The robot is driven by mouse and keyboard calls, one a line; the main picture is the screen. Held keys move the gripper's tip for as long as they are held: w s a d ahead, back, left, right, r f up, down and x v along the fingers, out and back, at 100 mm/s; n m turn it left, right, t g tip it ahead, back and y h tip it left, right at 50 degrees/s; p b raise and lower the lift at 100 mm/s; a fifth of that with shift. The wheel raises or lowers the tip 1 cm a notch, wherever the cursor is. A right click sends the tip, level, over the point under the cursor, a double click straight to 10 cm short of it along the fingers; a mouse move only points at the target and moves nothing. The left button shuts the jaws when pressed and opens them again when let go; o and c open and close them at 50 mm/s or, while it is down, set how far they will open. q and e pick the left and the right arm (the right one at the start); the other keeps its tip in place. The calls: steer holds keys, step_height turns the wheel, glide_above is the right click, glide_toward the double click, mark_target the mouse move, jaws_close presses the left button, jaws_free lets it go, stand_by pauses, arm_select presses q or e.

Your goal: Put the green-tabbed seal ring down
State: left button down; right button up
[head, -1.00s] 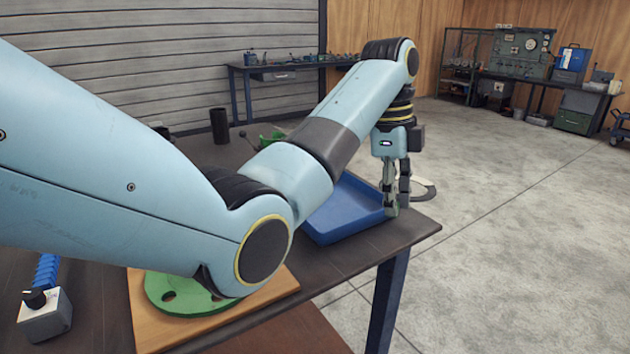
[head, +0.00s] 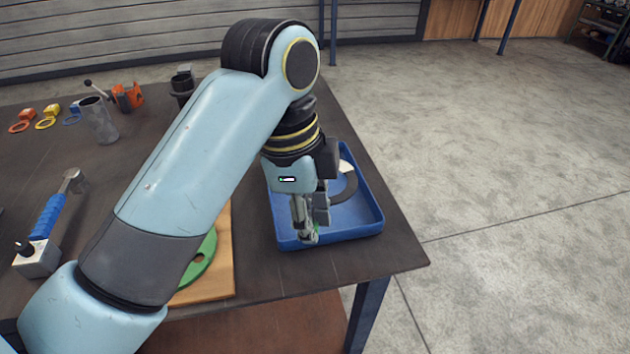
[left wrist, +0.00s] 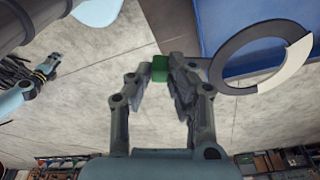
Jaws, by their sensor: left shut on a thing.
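My left gripper (head: 310,238) is shut on the green tab (left wrist: 160,68) of the seal ring, pointing down at the blue tray (head: 372,215). The seal ring (head: 346,186) is dark grey with a white part. It sticks out from the fingers over the tray in the head view; the gripper hides part of it. In the left wrist view the ring (left wrist: 222,72) shows to the right of the fingertips, with the tray (left wrist: 240,20) behind it. I cannot tell whether the ring touches the tray floor.
A green flange (head: 203,262) lies on a wooden board (head: 222,275) left of the tray, partly behind my arm. Rings with orange (head: 22,120), yellow (head: 47,117) and blue (head: 72,115) tabs lie at the back left near a grey pipe (head: 98,120). The table's right edge is close.

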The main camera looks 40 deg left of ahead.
arm_select(q)
steer(key=w+a+f+b, duration=0.2)
steer(key=w+b, duration=0.1)
steer(key=w+a+f+b, duration=0.2)
steer(key=w+f+b, duration=0.1)
steer(key=shift+a+f, duration=0.15)
steer(key=shift+a, duration=0.2)
steer(key=shift+w+a+f+p, duration=0.2)
steer(key=shift+w+a+f, duration=0.05)
steer(key=shift+w+a, duration=0.25)
steer(key=shift+w+a+f+p, duration=0.15)
steer(key=shift+w+a+f, duration=0.1)
steer(key=shift+w+a, duration=0.25)
steer(key=shift+w+f, duration=0.2)
steer(key=shift+w, duration=0.1)
steer(key=shift+w+a+f, duration=0.1)
steer(key=shift+a+f, duration=0.05)
steer(key=shift+f, duration=0.05)
step_height(320, 180, down, 4)
steer(key=shift+r, duration=0.1)
steer(key=c, duration=1.2)
jaws_free()
